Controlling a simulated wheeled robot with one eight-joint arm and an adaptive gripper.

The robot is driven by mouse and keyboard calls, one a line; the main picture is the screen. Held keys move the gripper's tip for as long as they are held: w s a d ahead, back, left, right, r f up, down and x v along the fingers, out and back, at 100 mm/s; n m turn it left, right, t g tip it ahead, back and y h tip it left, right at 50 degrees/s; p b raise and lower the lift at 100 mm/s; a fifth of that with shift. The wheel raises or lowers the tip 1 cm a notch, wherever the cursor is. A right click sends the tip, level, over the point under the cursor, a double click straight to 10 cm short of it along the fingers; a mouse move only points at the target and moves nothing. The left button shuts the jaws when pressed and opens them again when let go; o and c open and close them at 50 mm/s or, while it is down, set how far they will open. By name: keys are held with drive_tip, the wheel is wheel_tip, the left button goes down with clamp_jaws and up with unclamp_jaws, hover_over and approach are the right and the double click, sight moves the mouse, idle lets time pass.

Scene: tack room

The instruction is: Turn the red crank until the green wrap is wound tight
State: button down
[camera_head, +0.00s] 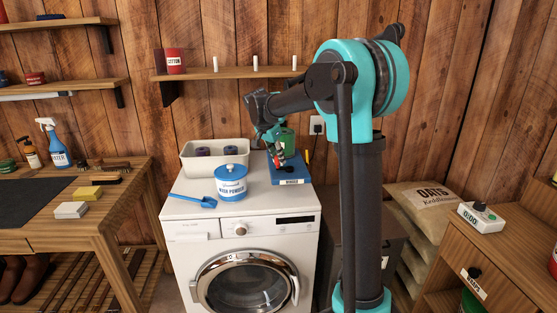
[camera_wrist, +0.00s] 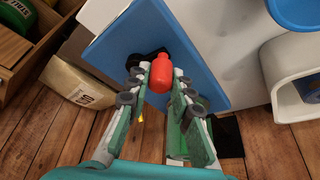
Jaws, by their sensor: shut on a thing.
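The winder has a blue base (camera_head: 291,180) with a white label, on the back right of the washing machine top. Its red crank knob (camera_wrist: 162,72) shows between my fingertips in the wrist view, with a black crank part (camera_wrist: 140,60) beside it. My gripper (camera_wrist: 165,85) is shut on the red knob, with one green-padded finger on each side. In the head view my gripper (camera_head: 276,154) comes down over the winder. A green shape (camera_head: 287,138) stands just behind it, probably the green wrap; my gripper partly hides it, and its tightness cannot be told.
A white tub (camera_head: 187,160) with dark rolls, a wash powder tin (camera_head: 231,188) and a blue scoop (camera_head: 196,201) share the washing machine top (camera_head: 275,201). A shelf (camera_head: 232,73) with pegs hangs above. Feed sacks (camera_head: 420,220) stand right of my arm.

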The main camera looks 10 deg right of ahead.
drive_tip(key=m, duration=0.1)
drive_tip(key=w+m, duration=0.1)
drive_tip(key=m+g, duration=0.1)
drive_tip(key=shift+w+d+m+h, duration=0.15)
drive_tip(key=shift+w+m+h, duration=0.1)
drive_tip(key=shift+m+h, duration=0.05)
drive_tip(key=shift+w+d+m+g, duration=0.25)
drive_tip(key=shift+m+g, duration=0.15)
drive_tip(key=shift+m, duration=0.4)
drive_tip(key=shift+w+d+m+g, duration=0.1)
drive_tip(key=shift+w+m+g, duration=0.25)
drive_tip(key=shift+m, duration=0.45)
drive_tip(key=shift+s, duration=0.1)
drive_tip(key=c, duration=1.3)
unclamp_jaws()
drive_tip(key=v, duration=1.2)
drive_tip(key=shift+a, duration=0.1)
